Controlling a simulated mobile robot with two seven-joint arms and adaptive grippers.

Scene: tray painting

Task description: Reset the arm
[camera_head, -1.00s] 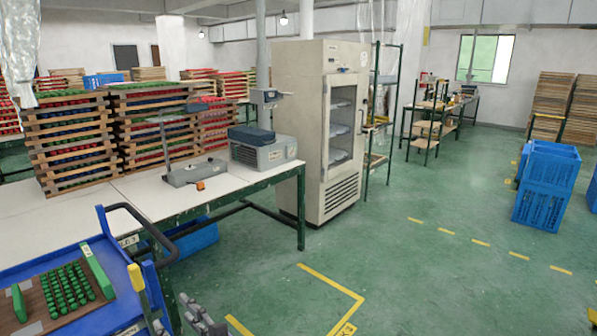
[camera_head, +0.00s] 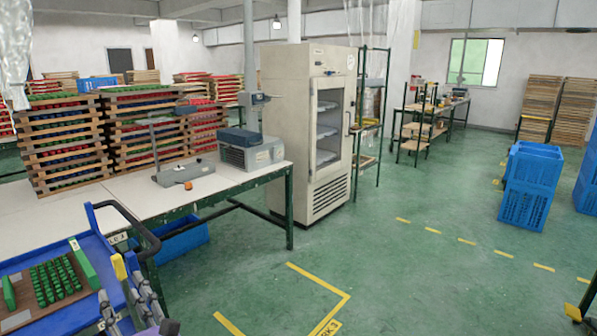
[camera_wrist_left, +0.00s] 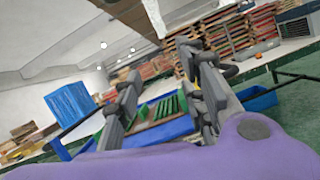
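My left gripper (camera_head: 124,292) shows at the bottom left of the head view, in front of the blue cart's corner. Its grey fingers are spread apart with nothing between them. In the left wrist view the open gripper (camera_wrist_left: 160,62) also shows, with a purple part of my own wrist below it. Beyond the gap lies a brown tray (camera_wrist_left: 145,138) with green pieces. The same tray (camera_head: 22,296) rests on the blue cart (camera_head: 84,243) in the head view. My right gripper is not in view.
A white-topped table (camera_head: 120,191) carries stacked wooden racks (camera_head: 66,150) and a grey machine (camera_head: 255,155). A beige cabinet (camera_head: 290,130) stands at its end. Blue crates (camera_head: 528,190) stand at the right. The green floor (camera_head: 410,270) between is open.

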